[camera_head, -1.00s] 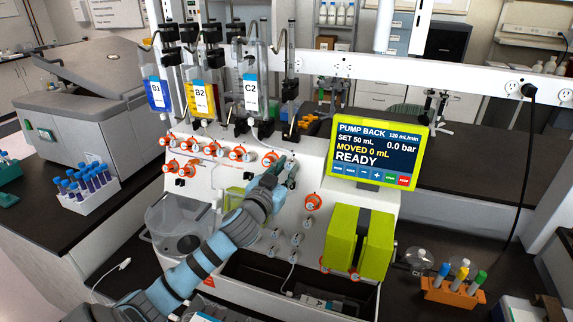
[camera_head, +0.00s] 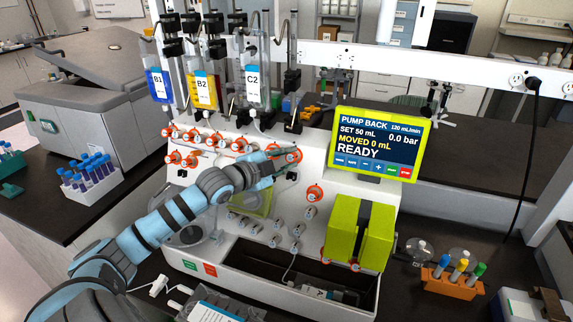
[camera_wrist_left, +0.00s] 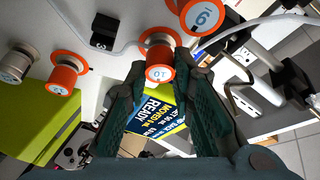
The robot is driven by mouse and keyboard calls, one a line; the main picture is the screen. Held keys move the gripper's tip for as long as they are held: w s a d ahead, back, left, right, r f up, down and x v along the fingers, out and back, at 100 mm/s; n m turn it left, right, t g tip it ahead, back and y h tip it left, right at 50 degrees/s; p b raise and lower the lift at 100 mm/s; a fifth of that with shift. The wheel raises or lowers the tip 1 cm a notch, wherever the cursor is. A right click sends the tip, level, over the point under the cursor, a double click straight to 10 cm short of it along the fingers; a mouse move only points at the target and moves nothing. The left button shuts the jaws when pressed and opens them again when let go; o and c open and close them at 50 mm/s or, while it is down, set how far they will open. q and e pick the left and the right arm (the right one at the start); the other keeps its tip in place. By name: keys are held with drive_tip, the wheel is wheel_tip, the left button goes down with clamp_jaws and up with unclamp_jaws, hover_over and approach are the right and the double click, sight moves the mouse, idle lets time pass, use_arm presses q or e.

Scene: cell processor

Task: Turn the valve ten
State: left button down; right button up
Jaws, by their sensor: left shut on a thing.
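Valve ten (camera_wrist_left: 160,72) is a knob with an orange rim and a label reading 10, upside down in the left wrist view. In the head view an orange-rimmed knob (camera_head: 292,155) shows at my left gripper (camera_head: 282,162) on the machine's white front panel. In the left wrist view the two dark green fingers of the gripper (camera_wrist_left: 160,88) stand on either side of valve ten, shut on it. The pump screen (camera_head: 378,145) reads PUMP BACK, SET 50 mL, MOVED 0 mL, 0.0 bar, READY. My right gripper is not in view.
Several other orange-rimmed knobs (camera_head: 190,158) sit left of the gripper, and one (camera_head: 314,193) below right. Bags B1 (camera_head: 158,84), B2 (camera_head: 203,90) and C2 (camera_head: 252,85) hang above. A yellow-green block (camera_head: 345,232) stands lower right, with an orange tube rack (camera_head: 448,288) farther right.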

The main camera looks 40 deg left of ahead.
use_arm(q)
drive_tip(key=shift+m+g+h+b, duration=0.3)
drive_tip(key=shift+m+g+b, duration=0.2)
drive_tip(key=shift+m, duration=1.1)
drive_tip(key=c, duration=1.4)
unclamp_jaws()
